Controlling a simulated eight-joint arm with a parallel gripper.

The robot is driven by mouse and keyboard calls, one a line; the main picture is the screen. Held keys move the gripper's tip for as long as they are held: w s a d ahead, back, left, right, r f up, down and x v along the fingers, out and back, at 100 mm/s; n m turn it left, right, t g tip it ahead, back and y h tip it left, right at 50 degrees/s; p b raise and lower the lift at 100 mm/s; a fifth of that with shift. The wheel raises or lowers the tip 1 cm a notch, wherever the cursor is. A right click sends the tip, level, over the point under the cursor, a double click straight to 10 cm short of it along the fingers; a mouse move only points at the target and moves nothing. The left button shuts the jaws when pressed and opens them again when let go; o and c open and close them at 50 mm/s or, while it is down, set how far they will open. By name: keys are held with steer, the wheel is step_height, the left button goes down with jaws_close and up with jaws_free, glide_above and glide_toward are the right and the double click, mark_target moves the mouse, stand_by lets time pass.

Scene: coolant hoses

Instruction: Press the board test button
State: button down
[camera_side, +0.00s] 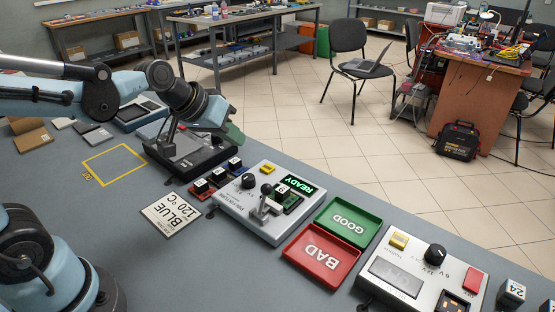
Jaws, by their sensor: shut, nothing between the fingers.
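A light grey fixture box (238,215) with a lit green READY display (290,184) stands mid-table. On it are a small yellow button (268,168), a black knob (248,181) and a lever with a black ball (267,190). Which control is the board test button cannot be read. A second grey unit (378,295) at the lower right has a yellow button (399,240), a black knob (435,254) and a red button (474,280). My gripper (171,138) is shut and empty, over a black device (190,162) left of the fixture box and apart from it.
A BLUE 120 °C card (171,214) lies in front. A green GOOD tray (365,218) and red BAD tray (342,257) separate the grey units.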

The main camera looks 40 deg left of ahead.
mark_target(264, 168)
steer(key=w+a+f+n+t+h, duration=0.1)
steer(key=w+f+n, duration=0.1)
steer(key=w, duration=0.8)
steer(key=shift+a+n, duration=0.2)
steer(key=shift+n, duration=0.2)
steer(key=shift+f, duration=4.4)
steer(key=shift+f, duration=0.15)
steer(key=shift+f, duration=0.25)
steer(key=shift+f, duration=0.4)
steer(key=shift+r, duration=0.85)
